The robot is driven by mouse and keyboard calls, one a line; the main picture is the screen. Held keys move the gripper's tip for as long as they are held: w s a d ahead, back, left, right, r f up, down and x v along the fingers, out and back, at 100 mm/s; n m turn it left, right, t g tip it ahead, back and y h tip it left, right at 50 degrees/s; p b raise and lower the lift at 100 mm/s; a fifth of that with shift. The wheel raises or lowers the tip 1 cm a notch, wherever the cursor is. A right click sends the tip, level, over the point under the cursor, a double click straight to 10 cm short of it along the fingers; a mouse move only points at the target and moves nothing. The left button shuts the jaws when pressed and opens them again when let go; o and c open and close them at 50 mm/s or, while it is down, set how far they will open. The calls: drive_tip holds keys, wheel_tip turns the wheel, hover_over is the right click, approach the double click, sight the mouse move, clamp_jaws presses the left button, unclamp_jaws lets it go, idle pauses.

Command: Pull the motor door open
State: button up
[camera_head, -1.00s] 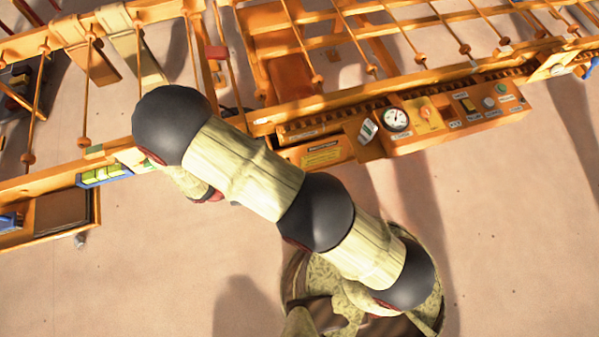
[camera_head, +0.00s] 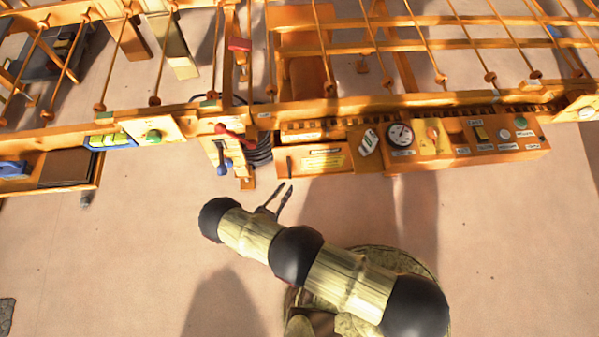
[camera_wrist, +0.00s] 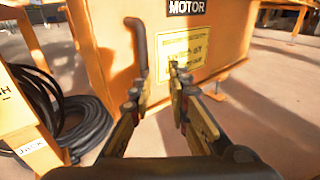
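The motor door is an orange panel with a black MOTOR label and a yellow notice plate in the wrist view (camera_wrist: 226,30). It looks shut. It also shows on the front of the orange frame in the head view (camera_head: 320,161). A grey upright bar handle (camera_wrist: 139,42) stands at the door's left side, its lower end near my left fingertip. My gripper (camera_wrist: 160,82) is open and empty, with its fingers pointing at the door. In the head view, my gripper (camera_head: 278,194) is short of the door. Whether a finger touches the handle cannot be told.
Black coiled hose (camera_wrist: 85,125) lies left of the door, beside an orange post labelled JACK (camera_wrist: 22,150). A control panel with a gauge (camera_head: 401,134) is right of the door. Red and blue levers (camera_head: 224,150) are to its left. The floor in front is clear.

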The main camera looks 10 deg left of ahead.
sight(289, 172)
drive_tip(key=shift+n+t+y, duration=0.4)
drive_tip(key=shift+t+y, duration=0.1)
drive_tip(key=shift+t, duration=0.2)
drive_tip(key=shift+w+d+r+b, duration=0.1)
drive_tip(key=shift+w+r+b, duration=0.25)
drive_tip(key=shift+w, duration=1)
drive_tip(key=shift+w+d+r+b, duration=0.2)
drive_tip(key=shift+w+b, duration=0.2)
drive_tip(key=shift+w, duration=1)
drive_tip(key=shift+w+d+r+b, duration=0.1)
drive_tip(key=shift+w+r+b, duration=0.25)
drive_tip(key=shift+w, duration=1)
drive_tip(key=shift+c, duration=0.3)
drive_tip(key=c, duration=0.4)
clamp_jaws()
